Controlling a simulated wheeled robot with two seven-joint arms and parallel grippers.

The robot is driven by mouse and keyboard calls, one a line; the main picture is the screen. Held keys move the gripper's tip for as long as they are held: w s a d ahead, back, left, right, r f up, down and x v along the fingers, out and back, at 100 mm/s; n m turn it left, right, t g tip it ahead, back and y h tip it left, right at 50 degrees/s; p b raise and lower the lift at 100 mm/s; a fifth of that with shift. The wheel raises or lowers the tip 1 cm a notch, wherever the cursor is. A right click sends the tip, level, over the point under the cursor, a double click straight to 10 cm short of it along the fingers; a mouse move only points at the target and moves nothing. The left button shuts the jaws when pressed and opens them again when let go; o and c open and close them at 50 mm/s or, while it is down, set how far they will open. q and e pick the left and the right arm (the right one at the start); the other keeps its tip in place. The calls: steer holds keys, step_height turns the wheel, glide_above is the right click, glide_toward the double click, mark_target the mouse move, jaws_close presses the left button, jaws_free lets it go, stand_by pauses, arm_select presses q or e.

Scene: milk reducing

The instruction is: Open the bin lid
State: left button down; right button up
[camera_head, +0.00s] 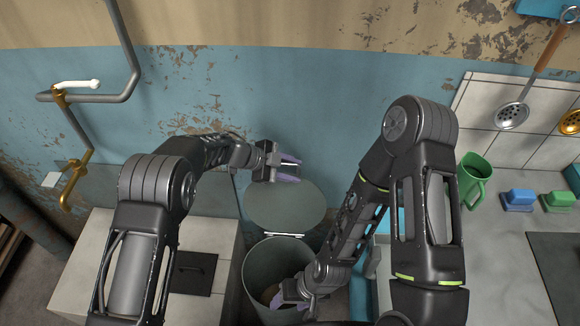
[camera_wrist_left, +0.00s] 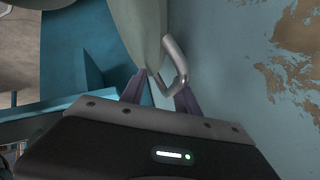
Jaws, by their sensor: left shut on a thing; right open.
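The grey-green bin (camera_head: 258,272) stands on the floor between the counters, its mouth showing. Its round lid (camera_head: 285,210) is swung up on the hinge and leans back towards the blue wall. My left gripper (camera_head: 289,170) is at the lid's upper edge, its purple fingers shut on the lid's metal handle. In the left wrist view the handle (camera_wrist_left: 178,62) is a bent metal loop between the fingers (camera_wrist_left: 160,92), beside the pale lid (camera_wrist_left: 137,30). My right gripper (camera_head: 284,297) is open, low over the bin's mouth, partly hidden by its own arm.
A light counter (camera_head: 92,262) with a black plate (camera_head: 193,273) is left of the bin. The right worktop (camera_head: 505,240) holds a green mug (camera_head: 473,181) and blue (camera_head: 518,199) and green (camera_head: 558,201) sponge-like blocks. A skimmer (camera_head: 512,116) hangs on tiles. Pipes (camera_head: 105,97) run along the left wall.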

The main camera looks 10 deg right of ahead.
arm_select(q)
steer(key=shift+s+a+f, duration=0.2)
steer(key=shift+s+f, duration=0.05)
steer(key=shift+f, duration=0.4)
steer(key=c, duration=1.5)
jaws_free()
steer(key=shift+d, duration=0.1)
steer(key=shift+w+r, duration=0.1)
steer(key=shift+r, duration=0.05)
steer(key=shift+a+r, duration=0.35)
steer(key=shift+r, duration=0.05)
steer(key=v, duration=0.6)
steer(key=shift+a+r+b, duration=0.25)
steer(key=shift+a+b, duration=0.05)
steer(key=shift+b, duration=0.15)
